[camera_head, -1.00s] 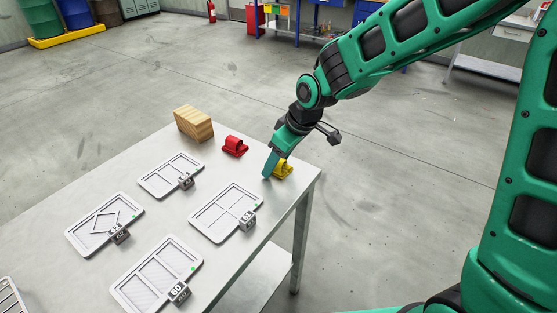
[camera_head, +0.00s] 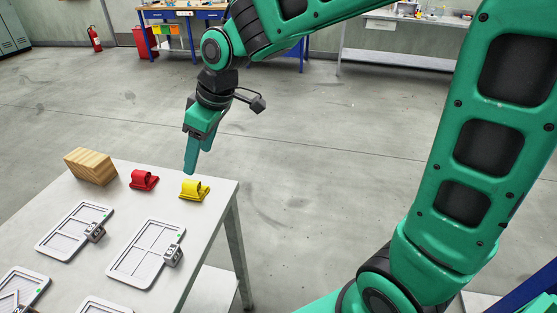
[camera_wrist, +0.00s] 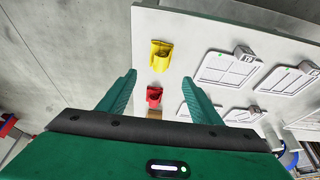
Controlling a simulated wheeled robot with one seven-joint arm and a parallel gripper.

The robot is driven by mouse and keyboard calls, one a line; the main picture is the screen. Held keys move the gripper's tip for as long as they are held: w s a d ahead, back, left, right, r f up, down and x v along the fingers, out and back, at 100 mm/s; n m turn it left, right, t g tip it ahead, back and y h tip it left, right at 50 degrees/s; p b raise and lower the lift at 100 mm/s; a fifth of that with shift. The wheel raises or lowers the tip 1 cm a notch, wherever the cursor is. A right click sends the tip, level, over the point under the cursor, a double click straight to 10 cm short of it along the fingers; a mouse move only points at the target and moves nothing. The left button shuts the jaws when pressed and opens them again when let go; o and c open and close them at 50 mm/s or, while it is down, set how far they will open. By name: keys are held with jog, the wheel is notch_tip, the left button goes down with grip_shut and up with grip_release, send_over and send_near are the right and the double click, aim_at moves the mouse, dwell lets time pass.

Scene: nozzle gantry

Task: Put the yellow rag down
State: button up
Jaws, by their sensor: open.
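The yellow rag (camera_head: 195,190) lies folded on the grey table (camera_head: 215,205) near its far right corner. It also shows in the wrist view (camera_wrist: 161,55), ahead of the fingers and apart from them. My gripper (camera_head: 193,172) is above the table's far edge, just behind and above the yellow rag in the head view. In the wrist view its two fingers (camera_wrist: 158,85) stand wide apart with nothing between them that they touch. The gripper is open and empty.
A red rag (camera_head: 144,180) lies left of the yellow one, and a wooden block (camera_head: 91,167) stands further left. Several white trays with small grey number blocks, such as this tray (camera_head: 140,262), cover the nearer tabletop. The floor right of the table is clear.

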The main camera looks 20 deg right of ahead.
jog(key=s+d+m+h, duration=0.1)
jog(key=s+d+m, duration=0.3)
jog(key=d, duration=0.7)
jog(key=s+d+m+h, duration=0.2)
jog(key=s+d+m, duration=0.15)
jog(key=d, duration=0.65)
jog(key=s+d+f+m+g, duration=0.1)
jog(key=s+d+m, duration=0.3)
jog(key=s, duration=0.5)
jog(key=s+d+f+m+g, duration=0.2)
jog(key=s+d+m, duration=0.3)
jog(key=s+d, duration=0.4)
jog(key=shift+s+f, duration=0.2)
jog(key=shift+f, duration=0.05)
jog(key=shift+w+f, duration=0.25)
jog(key=shift+w, duration=0.45)
